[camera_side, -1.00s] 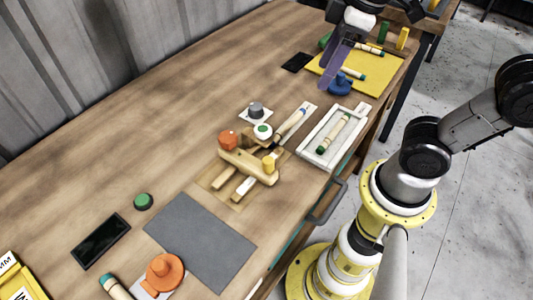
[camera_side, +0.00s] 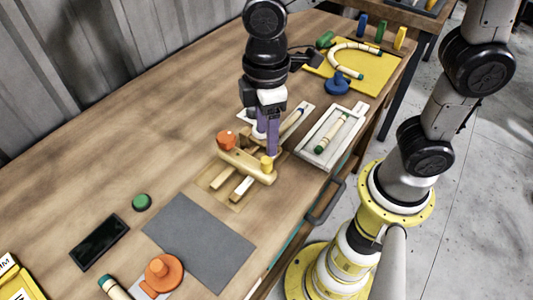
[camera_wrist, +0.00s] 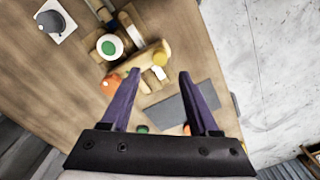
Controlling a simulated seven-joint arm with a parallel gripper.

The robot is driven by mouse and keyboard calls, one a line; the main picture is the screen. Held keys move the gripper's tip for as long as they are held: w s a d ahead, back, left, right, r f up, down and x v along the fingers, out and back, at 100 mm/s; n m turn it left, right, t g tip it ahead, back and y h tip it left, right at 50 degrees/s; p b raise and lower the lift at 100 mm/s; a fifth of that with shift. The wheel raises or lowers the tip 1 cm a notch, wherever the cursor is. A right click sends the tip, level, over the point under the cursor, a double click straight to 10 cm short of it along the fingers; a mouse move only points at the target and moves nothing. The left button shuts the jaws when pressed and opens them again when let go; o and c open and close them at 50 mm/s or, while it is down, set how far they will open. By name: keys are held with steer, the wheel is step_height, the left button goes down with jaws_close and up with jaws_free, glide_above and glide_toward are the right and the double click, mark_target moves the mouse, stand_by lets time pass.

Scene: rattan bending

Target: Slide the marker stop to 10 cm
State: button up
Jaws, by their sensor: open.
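A wooden fixture with a pale crossbar (camera_side: 246,167) lies near the table's middle; the crossbar also shows in the wrist view (camera_wrist: 150,58). It carries an orange knob (camera_side: 226,140) and a yellow knob (camera_side: 267,164). A white round piece with a green top (camera_wrist: 109,47) sits beside the crossbar and is mostly hidden behind my gripper in the side view. I cannot tell which part is the marker stop, and no scale marks are readable. My gripper (camera_side: 267,138) is open, its purple fingers pointing down over the fixture; they show apart and empty in the wrist view (camera_wrist: 158,76).
A white tray (camera_side: 301,150) with a rattan piece lies right of the fixture. A grey mat (camera_side: 200,240) lies in front of it. A yellow mat (camera_side: 385,78) with a bent rattan piece (camera_side: 360,45) and a blue knob (camera_side: 337,86) are farther back. A black panel (camera_side: 98,242) lies at left.

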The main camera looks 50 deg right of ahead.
mark_target(266, 160)
step_height(266, 160, down, 7)
steer(key=shift+f, duration=0.1)
steer(key=shift+c, duration=0.3)
jaws_close()
steer(key=shift+a, duration=0.1)
stand_by(1.3)
